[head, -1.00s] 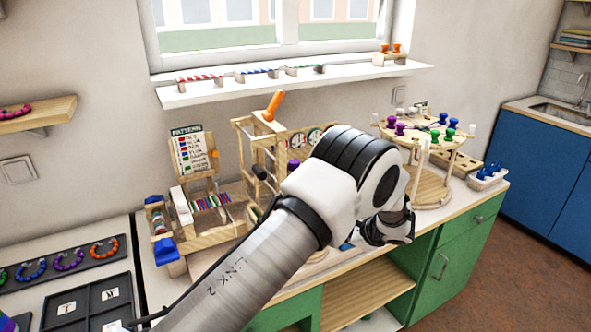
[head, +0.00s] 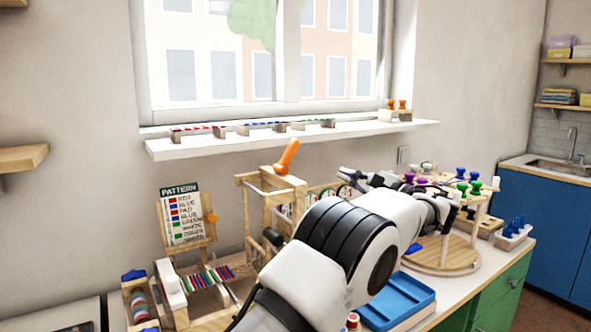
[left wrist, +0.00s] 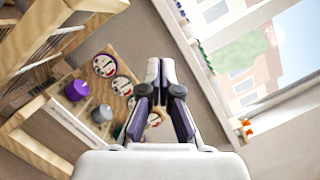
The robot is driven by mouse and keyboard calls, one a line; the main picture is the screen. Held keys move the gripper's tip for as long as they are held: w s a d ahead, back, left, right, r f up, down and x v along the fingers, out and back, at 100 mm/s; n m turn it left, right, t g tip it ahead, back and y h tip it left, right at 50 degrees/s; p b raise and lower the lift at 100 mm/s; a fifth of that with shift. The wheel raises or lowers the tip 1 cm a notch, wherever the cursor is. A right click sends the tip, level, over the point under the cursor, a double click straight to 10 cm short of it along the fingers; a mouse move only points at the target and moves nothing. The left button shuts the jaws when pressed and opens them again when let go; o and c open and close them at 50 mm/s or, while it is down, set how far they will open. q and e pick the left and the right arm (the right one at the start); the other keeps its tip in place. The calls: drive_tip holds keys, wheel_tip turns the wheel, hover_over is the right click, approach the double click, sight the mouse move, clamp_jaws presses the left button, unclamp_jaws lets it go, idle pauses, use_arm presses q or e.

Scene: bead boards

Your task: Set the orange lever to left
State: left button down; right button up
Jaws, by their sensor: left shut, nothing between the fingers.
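The orange lever (head: 288,156) stands on top of a wooden frame (head: 268,188) in the head view, its upper end tilted to the right. My left gripper (head: 345,173) is shut and empty, to the right of the lever and apart from it, around the height of the frame's top. In the left wrist view the shut fingers (left wrist: 159,64) point away from the camera, with wooden bars of a frame (left wrist: 45,45) to the left. The lever does not show in that view. My left arm hides part of the bench behind it. My right gripper is not in view.
A pattern board (head: 183,217) stands left of the frame. A round wooden stand with colored pegs (head: 440,250) and a blue tray (head: 400,300) are on the right. The window sill (head: 290,140) with bead racks runs behind. Dials (left wrist: 105,66) show in the left wrist view.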

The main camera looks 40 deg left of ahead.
sight(288, 157)
use_arm(q)
drive_tip(key=s+a+r+p, duration=0.1)
drive_tip(key=a+r+p, duration=0.1)
drive_tip(key=a, duration=0.9)
drive_tip(key=shift+s+r, duration=0.15)
drive_tip(key=shift+r, duration=0.75)
drive_tip(key=shift+s+r, duration=0.1)
drive_tip(key=shift+n+b, duration=0.35)
drive_tip(key=shift+n, duration=0.05)
